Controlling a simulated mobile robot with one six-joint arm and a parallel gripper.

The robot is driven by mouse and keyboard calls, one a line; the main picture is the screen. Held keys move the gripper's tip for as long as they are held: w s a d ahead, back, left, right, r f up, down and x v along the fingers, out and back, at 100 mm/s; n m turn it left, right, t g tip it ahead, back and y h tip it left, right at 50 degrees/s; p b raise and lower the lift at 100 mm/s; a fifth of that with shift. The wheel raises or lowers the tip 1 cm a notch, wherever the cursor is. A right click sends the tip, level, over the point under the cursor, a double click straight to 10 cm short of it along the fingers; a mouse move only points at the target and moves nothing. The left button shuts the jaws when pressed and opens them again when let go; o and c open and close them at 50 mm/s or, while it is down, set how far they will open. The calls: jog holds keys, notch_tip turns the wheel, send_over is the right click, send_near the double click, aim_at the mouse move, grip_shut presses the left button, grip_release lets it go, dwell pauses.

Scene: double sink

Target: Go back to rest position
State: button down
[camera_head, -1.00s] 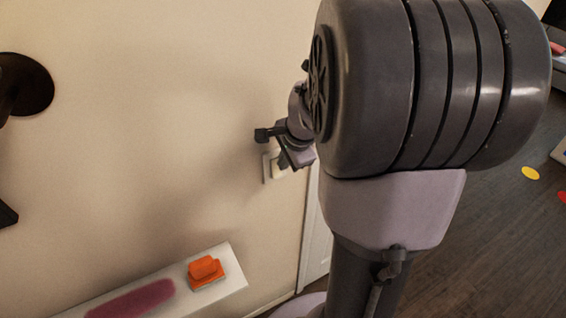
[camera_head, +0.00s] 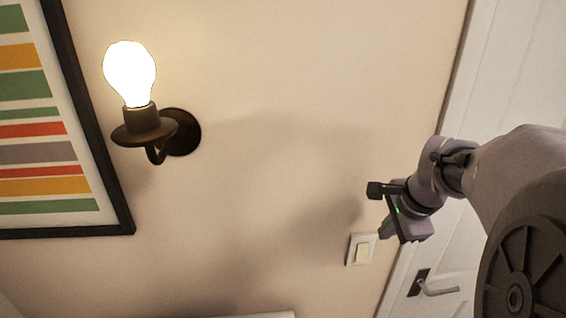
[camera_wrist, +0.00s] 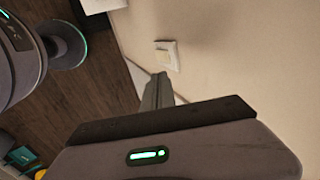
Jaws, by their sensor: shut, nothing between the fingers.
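My gripper (camera_head: 384,231) is at the right in the head view, close to a white light switch (camera_head: 361,250) on the wall. In the wrist view my gripper's fingers (camera_wrist: 157,88) are together and empty. The switch (camera_wrist: 167,56) shows just beyond their tips there. A small gap seems to lie between the tips and the switch, but I cannot tell its depth. My arm reaches in from the right side of the head view.
A wall lamp (camera_head: 146,127) with a glowing bulb (camera_head: 129,74) is at the left, beside a framed striped picture (camera_head: 45,150). A white door (camera_head: 500,80) with a handle (camera_head: 437,290) stands behind my arm. Dark wooden floor (camera_wrist: 88,100) shows in the wrist view.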

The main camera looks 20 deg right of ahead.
jog(key=s+a+f+n+y+b, duration=0.1)
jog(key=s+a+f+n+b, duration=0.3)
jog(key=a+f+b, duration=0.4)
jog(key=s+a+f+n+y+b, duration=0.1)
jog(key=s+a+f+n+b, duration=0.3)
jog(key=a+f+n+b, duration=0.3)
jog(key=s+a+f+n+t+y+b, duration=0.1)
jog(key=s+a+f+n+b, duration=0.3)
jog(key=a+f+b, duration=0.4)
jog(key=a+n+b, duration=0.1)
jog(key=a+b, duration=0.1)
jog(key=a, duration=0.2)
jog(key=shift+a+f, duration=0.3)
jog(key=shift+f, duration=0.1)
